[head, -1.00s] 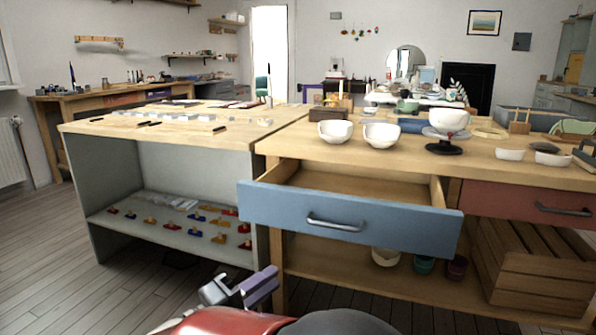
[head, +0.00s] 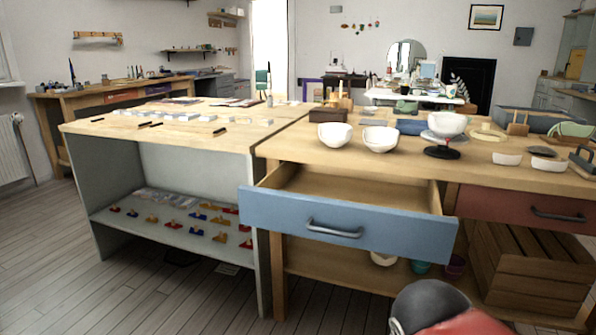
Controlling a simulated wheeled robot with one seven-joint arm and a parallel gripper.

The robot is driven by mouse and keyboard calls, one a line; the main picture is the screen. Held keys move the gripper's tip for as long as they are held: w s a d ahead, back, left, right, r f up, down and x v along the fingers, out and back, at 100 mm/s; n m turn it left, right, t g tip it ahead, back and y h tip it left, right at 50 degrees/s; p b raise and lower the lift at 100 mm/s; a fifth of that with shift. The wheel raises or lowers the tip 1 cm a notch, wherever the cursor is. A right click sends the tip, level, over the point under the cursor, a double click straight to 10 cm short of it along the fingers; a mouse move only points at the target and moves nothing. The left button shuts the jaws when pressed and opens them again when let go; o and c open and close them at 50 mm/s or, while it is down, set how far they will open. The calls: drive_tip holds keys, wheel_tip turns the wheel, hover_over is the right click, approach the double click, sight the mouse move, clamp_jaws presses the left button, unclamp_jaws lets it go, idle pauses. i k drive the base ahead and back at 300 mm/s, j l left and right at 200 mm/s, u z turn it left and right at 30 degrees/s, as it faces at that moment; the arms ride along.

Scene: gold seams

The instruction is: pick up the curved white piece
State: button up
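I cannot tell for sure which thing is the curved white piece. Two white bowl-shaped pieces, a left one (head: 335,135) and a right one (head: 380,139), sit near the front of the wooden bench, behind the open drawer. Two small white curved pieces, one (head: 507,159) and another (head: 549,164), lie at the right of the bench. My gripper is out of view; only a black and red part of my arm shows at the bottom right.
An open blue-fronted drawer (head: 346,225) juts out of the bench and looks empty. A red drawer (head: 526,210) is shut above a wooden crate (head: 535,265). At left a lower shelf (head: 160,228) holds small coloured pieces. The floor (head: 50,255) at left is clear.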

sight(538, 163)
drive_tip(key=z, duration=1.25)
